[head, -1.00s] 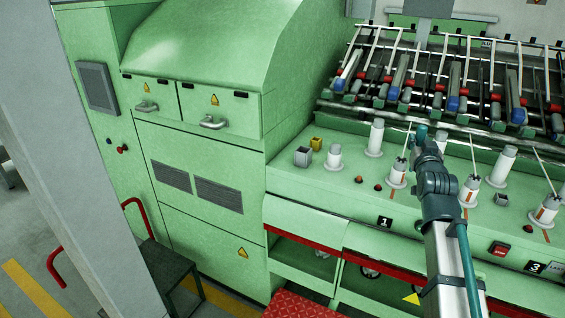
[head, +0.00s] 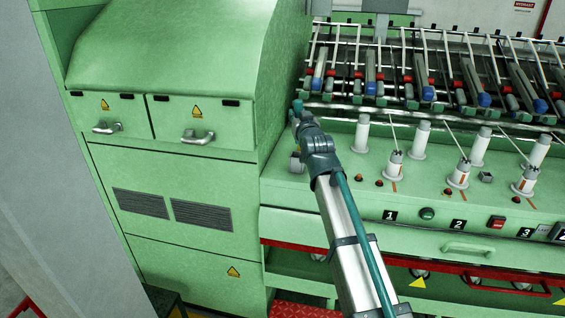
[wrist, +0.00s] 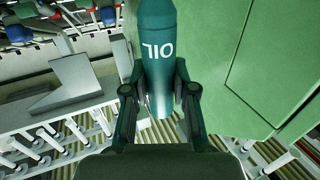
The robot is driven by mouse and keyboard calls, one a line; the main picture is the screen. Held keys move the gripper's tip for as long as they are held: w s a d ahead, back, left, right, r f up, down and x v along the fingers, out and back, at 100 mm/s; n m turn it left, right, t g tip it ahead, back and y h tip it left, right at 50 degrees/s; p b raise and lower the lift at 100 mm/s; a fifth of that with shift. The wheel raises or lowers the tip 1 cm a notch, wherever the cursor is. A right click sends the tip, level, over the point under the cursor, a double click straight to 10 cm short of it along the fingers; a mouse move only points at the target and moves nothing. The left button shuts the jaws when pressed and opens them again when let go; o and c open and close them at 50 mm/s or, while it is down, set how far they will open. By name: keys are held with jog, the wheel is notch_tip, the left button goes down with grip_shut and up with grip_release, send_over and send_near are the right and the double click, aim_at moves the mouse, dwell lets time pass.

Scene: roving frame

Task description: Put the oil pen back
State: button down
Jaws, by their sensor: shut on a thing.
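The oil pen (wrist: 158,48) is a dark teal cylinder with white "OIL" lettering. In the wrist view my gripper (wrist: 160,88) is shut on it, with one finger on each side. The pen's far end runs out of the top of that view. In the head view my gripper (head: 298,118) is at the left end of the machine's control panel, in front of the tall green cabinet's right side. The teal pen (head: 297,104) shows small at its tip. A grey open box (head: 296,163) is partly hidden behind my arm; a yellow patch shows beside it.
White posts (head: 361,134) and white-based levers (head: 459,175) stand on the green control panel (head: 400,206). Rows of rods and blue-ended rollers (head: 427,93) lie behind it. The green cabinet (head: 170,60) closes the left side. A green surface (wrist: 235,60) is close at right in the wrist view.

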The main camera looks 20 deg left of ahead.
jog(key=f, duration=0.1)
jog(key=f+p, duration=0.1)
jog(key=f, duration=0.2)
jog(key=shift+d+f, duration=0.25)
jog(key=shift+f, duration=0.15)
jog(key=shift+a+f+p, duration=0.1)
jog(key=shift+f+p, duration=0.7)
jog(key=shift+f, duration=1.65)
jog(key=shift+f, duration=0.2)
jog(key=c, duration=0.9)
grip_release()
jog(key=shift+c, duration=0.2)
jog(key=shift+r, duration=0.1)
